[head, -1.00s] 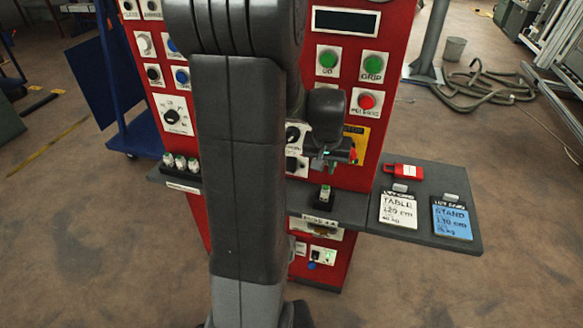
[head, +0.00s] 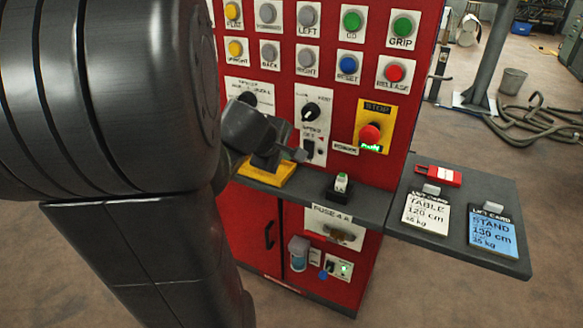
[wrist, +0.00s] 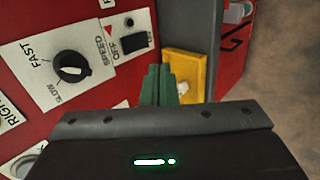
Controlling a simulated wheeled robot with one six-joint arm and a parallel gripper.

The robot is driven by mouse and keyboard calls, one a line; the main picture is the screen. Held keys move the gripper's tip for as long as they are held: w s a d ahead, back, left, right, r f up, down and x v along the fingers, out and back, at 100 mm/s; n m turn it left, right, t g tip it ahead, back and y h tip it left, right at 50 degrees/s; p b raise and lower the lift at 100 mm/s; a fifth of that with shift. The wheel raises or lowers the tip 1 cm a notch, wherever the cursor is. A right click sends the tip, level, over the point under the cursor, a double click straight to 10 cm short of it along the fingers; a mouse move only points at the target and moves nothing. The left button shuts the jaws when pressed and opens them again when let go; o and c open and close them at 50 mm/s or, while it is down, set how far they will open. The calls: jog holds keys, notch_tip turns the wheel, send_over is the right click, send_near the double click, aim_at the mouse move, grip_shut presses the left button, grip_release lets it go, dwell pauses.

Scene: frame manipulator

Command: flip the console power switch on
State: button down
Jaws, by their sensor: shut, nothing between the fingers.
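The power switch is most likely the small black rocker (head: 308,150) below the speed knob on the red console; its label is too small to read for certain in the head view. In the wrist view a black rocker (wrist: 133,42) sits beside the word OFF and a red mark. Its on or off position cannot be told. My gripper (head: 300,155) is in front of the console, just left of and below the rocker. In the wrist view its green fingers (wrist: 161,84) are together and empty, below and right of the rocker. I cannot tell whether they touch anything.
The speed knob (head: 311,112) is above the rocker. The red stop button (head: 369,135) is to the right. A yellow-based item (head: 268,174) stands on the grey shelf (head: 375,208) beneath my gripper, and a fuse (head: 341,184) stands further right.

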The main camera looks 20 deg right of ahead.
aim_at(308, 149)
jog(key=shift+w+a, duration=0.1)
jog(key=shift+a, duration=0.2)
jog(key=b+x, duration=0.3)
jog(key=x, duration=0.7)
jog(key=shift+d+f, duration=0.1)
jog(key=shift+f, duration=0.2)
jog(key=shift+w+d+r, duration=0.1)
jog(key=shift+w+d, duration=0.7)
jog(key=shift+d, duration=0.05)
jog(key=shift+w+d+p, duration=0.3)
jog(key=shift+w+d, duration=0.25)
jog(key=shift+d, duration=0.05)
